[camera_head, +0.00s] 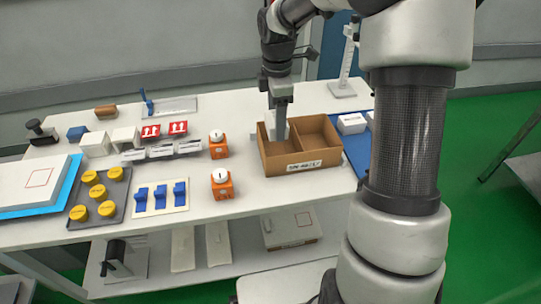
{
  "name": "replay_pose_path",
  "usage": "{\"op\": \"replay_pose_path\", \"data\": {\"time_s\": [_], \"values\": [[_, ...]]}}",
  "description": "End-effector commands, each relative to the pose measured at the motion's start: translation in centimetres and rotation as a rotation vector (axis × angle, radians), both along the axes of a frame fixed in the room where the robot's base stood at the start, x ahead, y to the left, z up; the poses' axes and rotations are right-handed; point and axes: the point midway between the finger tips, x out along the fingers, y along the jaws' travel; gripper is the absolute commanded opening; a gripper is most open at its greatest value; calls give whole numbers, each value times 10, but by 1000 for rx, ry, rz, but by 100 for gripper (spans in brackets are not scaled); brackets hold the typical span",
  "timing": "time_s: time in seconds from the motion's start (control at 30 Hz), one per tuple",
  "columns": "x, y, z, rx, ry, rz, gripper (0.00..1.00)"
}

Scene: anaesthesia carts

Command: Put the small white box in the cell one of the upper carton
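The upper carton (292,164) is an open brown box on the white table, with a divider making two cells and a white label on its front. My gripper (281,128) points straight down at the left cell. A small white box (271,119) is at its fingertips, partly hidden by the finger. The box's top stands above the carton's back rim, and its lower part is inside the left cell. The gripper looks shut on it, though the finger gap is not clearly seen. The right cell looks empty.
Another white box (352,122) lies on a blue mat (360,147) right of the carton. Two orange blocks with white knobs (222,184) stand to its left. A lower carton (290,231) sits on the shelf below. My arm covers the right side.

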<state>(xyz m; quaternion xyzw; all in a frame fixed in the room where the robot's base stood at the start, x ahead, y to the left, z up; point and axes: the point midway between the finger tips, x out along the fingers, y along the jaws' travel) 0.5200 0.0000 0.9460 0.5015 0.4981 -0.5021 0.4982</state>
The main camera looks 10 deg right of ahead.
Motion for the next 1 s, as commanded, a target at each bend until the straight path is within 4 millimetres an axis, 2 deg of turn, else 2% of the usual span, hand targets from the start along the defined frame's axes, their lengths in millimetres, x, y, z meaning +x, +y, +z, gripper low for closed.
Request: {"op": "replay_pose_path", "data": {"time_s": [0.13,0.3,0.47,0.7,1.0], "values": [[0,0,-16,0,2,11,38],[0,0,-45,1,3,9,38],[0,0,-59,0,1,9,38],[0,0,-97,1,2,9,38],[0,0,-100,1,-1,8,38]]}}
